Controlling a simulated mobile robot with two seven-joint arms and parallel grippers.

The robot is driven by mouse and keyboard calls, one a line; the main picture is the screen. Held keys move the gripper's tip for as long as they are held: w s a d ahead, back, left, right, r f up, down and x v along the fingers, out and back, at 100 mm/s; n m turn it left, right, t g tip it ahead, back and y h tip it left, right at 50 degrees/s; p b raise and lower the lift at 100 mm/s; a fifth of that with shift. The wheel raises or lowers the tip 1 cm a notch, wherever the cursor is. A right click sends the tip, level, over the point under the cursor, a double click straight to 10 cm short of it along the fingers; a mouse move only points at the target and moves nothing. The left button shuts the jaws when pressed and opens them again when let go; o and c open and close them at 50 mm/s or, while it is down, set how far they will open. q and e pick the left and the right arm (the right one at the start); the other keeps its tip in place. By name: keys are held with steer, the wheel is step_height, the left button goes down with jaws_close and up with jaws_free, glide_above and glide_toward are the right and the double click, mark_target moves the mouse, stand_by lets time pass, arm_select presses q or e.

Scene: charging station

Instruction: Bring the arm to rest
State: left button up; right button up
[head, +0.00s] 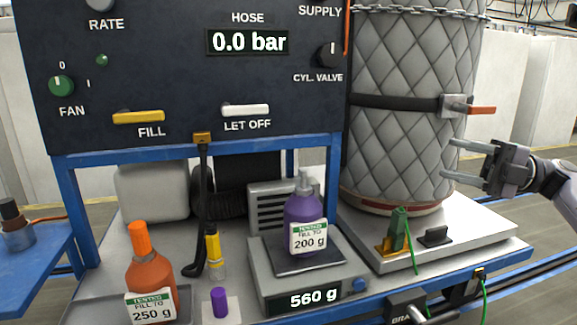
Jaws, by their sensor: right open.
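My right gripper (452,159) comes in from the right edge, its two fingers apart and pointing left. It is empty and hangs in front of the lower right side of the large grey quilted cylinder (400,120). I cannot tell whether the fingertips touch the quilted cover. My left gripper is not in view.
A purple bottle (304,222) stands on the scale (262,287) reading 560 g. An orange bottle (150,270) stands at the left. A hose (204,200) hangs below the dark panel (180,90). A green clamp (398,230) sits on the cylinder's plate (470,232).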

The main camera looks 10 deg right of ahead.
steer(key=a+f+m+t+h+p, duration=0.1)
steer(key=a+f+m+t+h, duration=0.3)
steer(key=a+f+m, duration=0.6)
steer(key=a+f+m+t+h+p, duration=0.2)
steer(key=a+f+m+t, duration=0.45)
steer(key=f, duration=0.65)
steer(key=s+a+f+m+g+h+p, duration=0.1)
steer(key=s+a+f+m+g+h, duration=0.3)
steer(key=s+f, duration=1.6)
steer(key=s+m+g+h, duration=0.3)
steer(key=m+h, duration=0.3)
steer(key=m, duration=0.2)
steer(key=shift+s+p, duration=0.25)
steer(key=shift+p, duration=0.15)
